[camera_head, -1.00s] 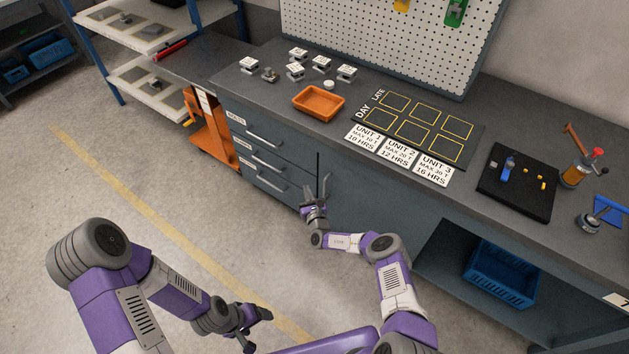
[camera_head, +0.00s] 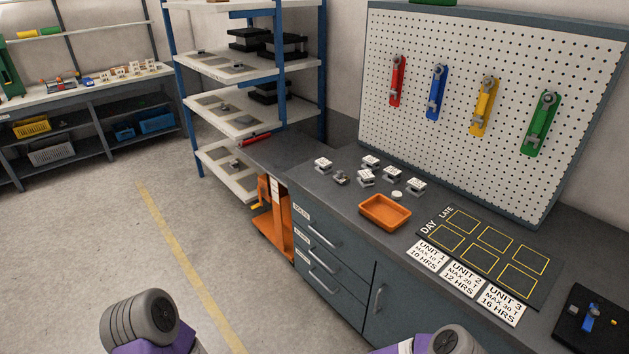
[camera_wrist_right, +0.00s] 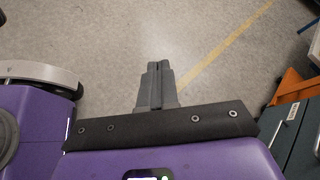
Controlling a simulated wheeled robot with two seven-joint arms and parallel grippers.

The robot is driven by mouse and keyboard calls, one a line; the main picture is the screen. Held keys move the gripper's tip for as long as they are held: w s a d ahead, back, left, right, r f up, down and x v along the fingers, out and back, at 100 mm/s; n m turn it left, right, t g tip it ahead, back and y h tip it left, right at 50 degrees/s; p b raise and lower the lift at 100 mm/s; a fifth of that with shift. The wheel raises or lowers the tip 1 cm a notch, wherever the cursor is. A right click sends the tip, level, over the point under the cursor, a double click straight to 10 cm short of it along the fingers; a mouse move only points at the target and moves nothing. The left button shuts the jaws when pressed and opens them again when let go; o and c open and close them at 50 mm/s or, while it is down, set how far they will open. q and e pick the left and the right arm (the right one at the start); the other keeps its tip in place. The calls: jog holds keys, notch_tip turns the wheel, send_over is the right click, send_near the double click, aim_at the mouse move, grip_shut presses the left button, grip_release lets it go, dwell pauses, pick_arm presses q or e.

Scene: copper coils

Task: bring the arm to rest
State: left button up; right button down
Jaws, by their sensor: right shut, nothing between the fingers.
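My right gripper (camera_wrist_right: 158,68) shows in the right wrist view. Its two grey fingers are together and empty, above the bare concrete floor. A grey joint and a purple link of my left arm show at the bottom left of the head view. My left gripper is out of view.
The grey workbench (camera_head: 345,228) with drawers holds an orange tray (camera_head: 385,212), several small labelled pieces and a board with yellow squares (camera_head: 487,245). A pegboard (camera_head: 480,70) stands behind. An orange cart (camera_head: 275,220) stands beside the drawers. The floor at left is clear.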

jog(key=s+d+r+n+g+h, duration=0.1)
jog(key=s+d+r+n+h, duration=0.2)
jog(key=s+d+n+h, duration=0.4)
jog(key=s+d+n, duration=0.5)
jog(key=s+d, duration=0.3)
jog(key=s, duration=0.2)
jog(key=shift+g+h, duration=0.3)
jog(key=shift+h, duration=0.1)
jog(key=shift+s+d+r, duration=0.1)
